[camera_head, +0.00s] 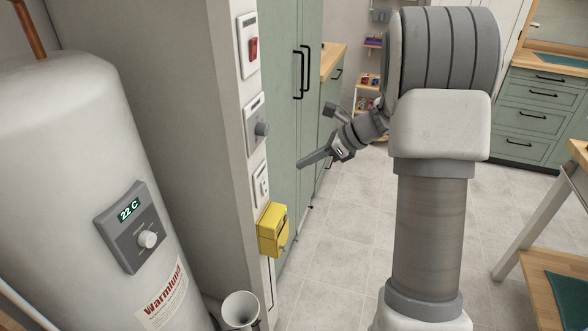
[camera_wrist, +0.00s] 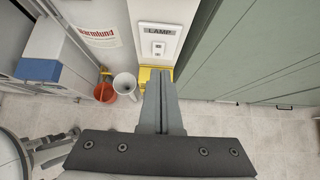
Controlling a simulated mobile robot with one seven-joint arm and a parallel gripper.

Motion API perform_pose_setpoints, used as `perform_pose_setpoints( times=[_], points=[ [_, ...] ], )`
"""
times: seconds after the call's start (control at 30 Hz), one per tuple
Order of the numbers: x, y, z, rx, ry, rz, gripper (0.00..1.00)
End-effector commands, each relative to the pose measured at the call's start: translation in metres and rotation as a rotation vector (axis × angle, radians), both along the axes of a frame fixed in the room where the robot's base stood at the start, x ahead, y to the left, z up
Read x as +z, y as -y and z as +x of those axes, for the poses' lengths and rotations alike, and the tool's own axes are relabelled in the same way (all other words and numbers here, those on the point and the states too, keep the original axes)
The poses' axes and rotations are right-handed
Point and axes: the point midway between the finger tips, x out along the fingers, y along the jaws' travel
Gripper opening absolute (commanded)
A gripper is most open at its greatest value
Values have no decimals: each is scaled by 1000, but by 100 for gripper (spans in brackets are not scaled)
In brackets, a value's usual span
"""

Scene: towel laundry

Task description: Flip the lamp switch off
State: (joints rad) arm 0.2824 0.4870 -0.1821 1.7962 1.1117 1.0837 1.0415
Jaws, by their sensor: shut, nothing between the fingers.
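The lamp switch (camera_wrist: 158,47) is a small white rocker on a white wall plate, under a grey label reading LAMP, at the top of the wrist view. In the head view a small white switch plate (camera_head: 262,186), likely the same one, sits on the narrow wall face above a yellow box. I cannot tell which way the rocker is set. My gripper (camera_head: 301,164) is shut and empty, pointing left toward this wall, apart from the plate. In the wrist view my gripper's fingertips (camera_wrist: 160,72) lie together just below the plate in the picture.
Above are a grey knob plate (camera_head: 257,126) and a red switch (camera_head: 252,50). The yellow box (camera_head: 273,230) juts out below. Green cabinets (camera_head: 284,95) stand beside the wall. A water heater (camera_head: 90,170) is at left. An orange bucket (camera_wrist: 104,92) and white bin (camera_wrist: 124,85) stand below.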

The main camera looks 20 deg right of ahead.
Motion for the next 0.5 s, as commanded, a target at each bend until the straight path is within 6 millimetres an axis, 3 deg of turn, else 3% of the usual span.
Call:
perform_pose_setpoints(
  times=[0.2,0.5],
  points=[
    [15,9,-6,1,1,0,0],
    [15,10,-7,1,0,0,0]
  ],
)
